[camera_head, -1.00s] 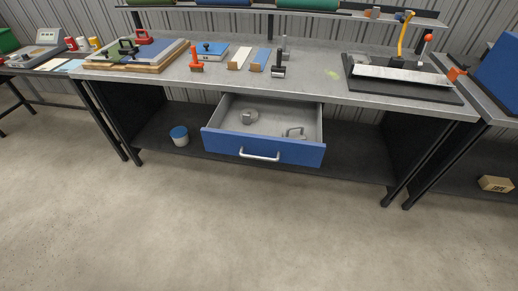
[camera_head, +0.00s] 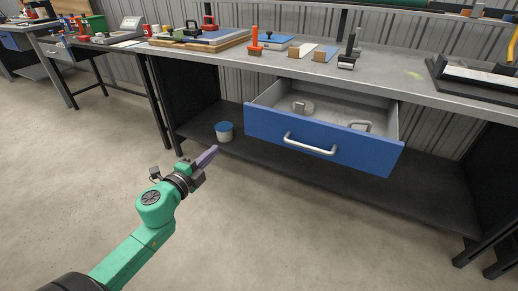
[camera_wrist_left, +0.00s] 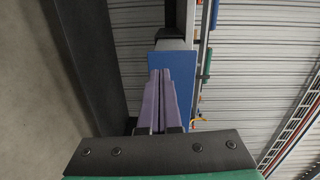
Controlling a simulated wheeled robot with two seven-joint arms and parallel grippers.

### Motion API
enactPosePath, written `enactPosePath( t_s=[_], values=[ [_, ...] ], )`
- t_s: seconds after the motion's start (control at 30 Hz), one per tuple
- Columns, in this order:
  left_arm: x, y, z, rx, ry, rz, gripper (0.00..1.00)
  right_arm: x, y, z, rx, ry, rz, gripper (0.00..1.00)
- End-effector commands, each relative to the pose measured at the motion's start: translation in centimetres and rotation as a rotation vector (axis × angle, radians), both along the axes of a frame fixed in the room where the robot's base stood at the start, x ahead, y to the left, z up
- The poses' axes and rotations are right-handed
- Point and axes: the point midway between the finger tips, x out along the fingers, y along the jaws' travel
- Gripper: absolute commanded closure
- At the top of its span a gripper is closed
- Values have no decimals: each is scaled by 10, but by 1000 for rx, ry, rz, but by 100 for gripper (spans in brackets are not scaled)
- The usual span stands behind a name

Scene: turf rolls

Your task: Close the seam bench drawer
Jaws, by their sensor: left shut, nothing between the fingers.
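The seam bench drawer (camera_head: 262,123) is pulled out from under the bench top. It has a blue front and a silver bar handle (camera_head: 310,146). Inside it lie a round grey item (camera_head: 303,107) and a grey item with a handle (camera_head: 360,126). My left gripper (camera_head: 211,151) is shut and empty, in front of the bench and to the left of the drawer front, apart from it. In the left wrist view, the purple fingers (camera_wrist_left: 160,100) are together, with the blue drawer front (camera_wrist_left: 185,62) beyond them. My right gripper is not in view.
The seam bench (camera_head: 400,88) holds an orange-handled tool (camera_head: 255,42), a blue box (camera_head: 277,41) and other tools. A tub with a blue lid (camera_head: 224,131) stands on the lower shelf (camera_head: 285,165). The floor (camera_head: 290,230) in front is clear.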

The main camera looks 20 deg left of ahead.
Motion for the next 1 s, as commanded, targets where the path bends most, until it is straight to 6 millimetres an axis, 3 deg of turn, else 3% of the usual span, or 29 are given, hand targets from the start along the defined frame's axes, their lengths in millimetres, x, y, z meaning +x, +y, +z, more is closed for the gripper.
enactPosePath(
  t_s=[0.07, 0.17, 0.7, 0.83, 1.0],
  values=[
    [-1, -15, 14, 52, -45, -39, 100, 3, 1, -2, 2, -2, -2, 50],
    [5, -19, 23, 60, -55, -46, 100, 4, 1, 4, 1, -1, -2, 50],
    [109, -23, 24, 55, -53, -39, 100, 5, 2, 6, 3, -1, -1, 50],
    [128, -24, 22, 52, -51, -39, 100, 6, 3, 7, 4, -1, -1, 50],
    [138, -25, 21, 53, -49, -40, 100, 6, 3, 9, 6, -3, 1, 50]
  ],
)
